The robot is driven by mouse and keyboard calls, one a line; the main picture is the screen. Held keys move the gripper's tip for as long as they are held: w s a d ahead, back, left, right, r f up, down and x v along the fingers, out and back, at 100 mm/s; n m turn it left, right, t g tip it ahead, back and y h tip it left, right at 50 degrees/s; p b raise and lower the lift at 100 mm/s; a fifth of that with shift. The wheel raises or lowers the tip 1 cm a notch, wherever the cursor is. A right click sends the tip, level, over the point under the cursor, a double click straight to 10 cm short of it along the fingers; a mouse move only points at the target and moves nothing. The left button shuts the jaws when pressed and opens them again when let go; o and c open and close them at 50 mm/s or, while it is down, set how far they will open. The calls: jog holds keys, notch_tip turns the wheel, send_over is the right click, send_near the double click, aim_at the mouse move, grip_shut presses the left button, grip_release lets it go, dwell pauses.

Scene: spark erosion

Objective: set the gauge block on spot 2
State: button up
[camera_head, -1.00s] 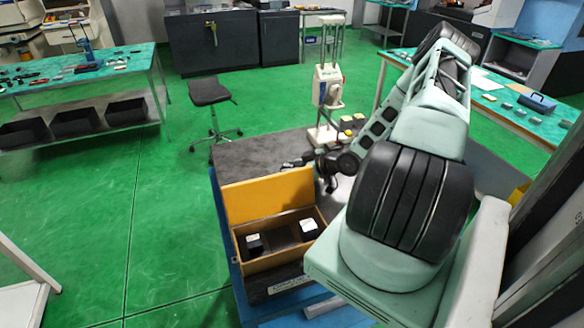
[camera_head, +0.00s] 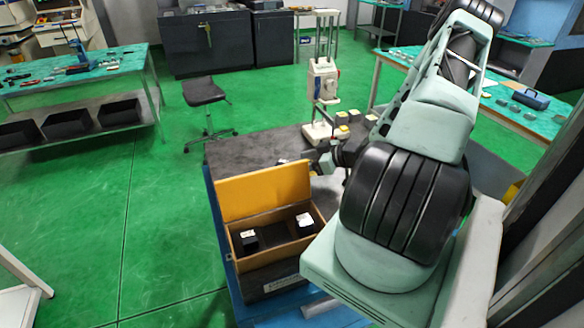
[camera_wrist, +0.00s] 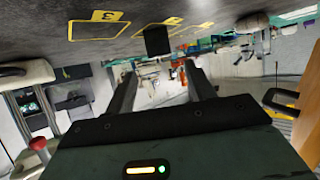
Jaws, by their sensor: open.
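My gripper (camera_wrist: 162,74) is open, with nothing between its two fingers in the wrist view. That view is tilted, with the dark worktop across its top. A black block (camera_wrist: 157,41) stands on the worktop beyond the fingers, apart from them, beside a yellow label. To its left is the bare yellow outline of spot 3 (camera_wrist: 97,31). Spot 2's number is not legible. In the head view, two dark blocks with white tops, one left (camera_head: 249,238) and one right (camera_head: 305,223), sit in an open wooden box (camera_head: 275,262). I cannot tell which block is the gauge block.
The box's yellow lid (camera_head: 264,190) stands raised at its back. A white upright device (camera_head: 321,90) stands on the dark worktop (camera_head: 240,156), with small yellow-topped items (camera_head: 341,131) beside it. The worktop's left part is clear. A stool (camera_head: 204,92) stands beyond.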

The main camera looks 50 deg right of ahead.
jog(key=shift+b+v, duration=0.55)
jog(key=shift+v, duration=2.2)
